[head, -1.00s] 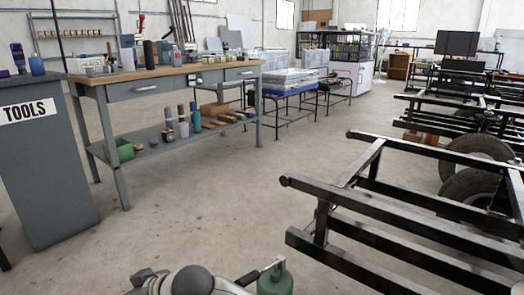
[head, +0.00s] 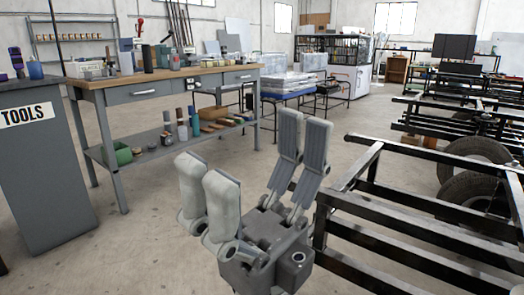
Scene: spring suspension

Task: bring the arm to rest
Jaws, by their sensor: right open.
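My right gripper (head: 252,150) is raised in the lower middle of the head view, its grey fingers pointing up. The fingers are spread wide apart with nothing between them, so it is open and empty. Its palm (head: 268,245) is near the bottom edge. In the picture it overlaps the near end of the black metal frame (head: 375,205); whether they touch cannot be told. My left gripper is not in view.
A workbench (head: 165,80) with bottles and tools stands at the left, beside a grey TOOLS cabinet (head: 45,160). Black frames with wheels (head: 475,185) fill the right side. A blue-topped table (head: 290,90) stands farther back. Bare concrete floor (head: 150,235) lies between.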

